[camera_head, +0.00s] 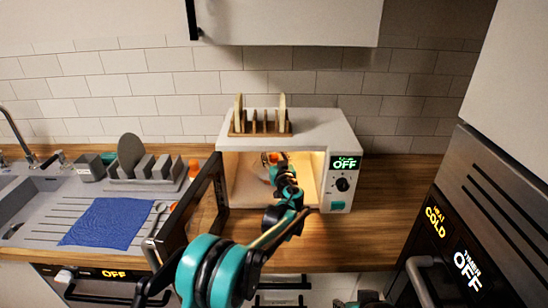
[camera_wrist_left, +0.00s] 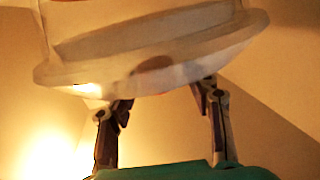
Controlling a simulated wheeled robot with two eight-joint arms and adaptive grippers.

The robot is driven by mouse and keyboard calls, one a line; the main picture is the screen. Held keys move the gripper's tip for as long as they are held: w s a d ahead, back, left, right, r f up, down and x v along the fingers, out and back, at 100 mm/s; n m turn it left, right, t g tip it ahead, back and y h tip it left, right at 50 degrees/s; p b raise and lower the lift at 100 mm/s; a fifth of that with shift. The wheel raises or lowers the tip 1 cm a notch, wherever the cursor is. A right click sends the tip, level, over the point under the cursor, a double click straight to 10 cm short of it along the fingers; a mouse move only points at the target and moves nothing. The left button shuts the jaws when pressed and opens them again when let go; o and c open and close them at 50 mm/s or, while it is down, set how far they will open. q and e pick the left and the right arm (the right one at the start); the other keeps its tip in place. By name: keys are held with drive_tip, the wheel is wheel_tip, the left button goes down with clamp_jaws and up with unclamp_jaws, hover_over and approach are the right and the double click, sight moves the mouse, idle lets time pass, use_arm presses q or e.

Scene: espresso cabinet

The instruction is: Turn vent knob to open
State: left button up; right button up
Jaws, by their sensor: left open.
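A black round knob (camera_head: 342,184) sits on the microwave's right-hand panel, below a green display reading OFF. I cannot tell whether it is the vent knob; no vent label is legible. My left arm reaches through the open door into the lit microwave (camera_head: 300,122). My left gripper (camera_head: 275,163) is inside, left of the knob and apart from it. In the left wrist view, the gripper (camera_wrist_left: 165,100) is open, its two fingers spread at the lower edge of a pale, round-rimmed dish (camera_wrist_left: 150,50). I cannot tell whether they touch it.
The microwave door (camera_head: 190,212) stands open to the left. A wooden rack (camera_head: 258,130) with plates stands on the microwave. A sink with a blue cloth (camera_head: 106,222) is at left. A dark oven front (camera_head: 490,215) is at right. A cabinet (camera_head: 285,22) hangs above.

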use_arm(q)
drive_tip(key=shift+w, duration=0.1)
drive_tip(key=shift+c, duration=0.3)
clamp_jaws()
drive_tip(key=shift+m+h, duration=0.3)
drive_tip(key=shift+h, duration=0.1)
drive_tip(key=m+h, duration=0.1)
drive_tip(key=h, duration=0.1)
drive_tip(key=m+h, duration=0.1)
drive_tip(key=h, duration=0.1)
drive_tip(key=shift+a+m, duration=0.15)
drive_tip(key=shift+m, duration=0.15)
drive_tip(key=m+h, duration=0.2)
drive_tip(key=h, duration=0.1)
drive_tip(key=m+g+h+p, duration=0.1)
drive_tip(key=m+h, duration=0.1)
drive_tip(key=h, duration=0.1)
drive_tip(key=shift+d, duration=0.2)
drive_tip(key=shift+h, duration=0.4)
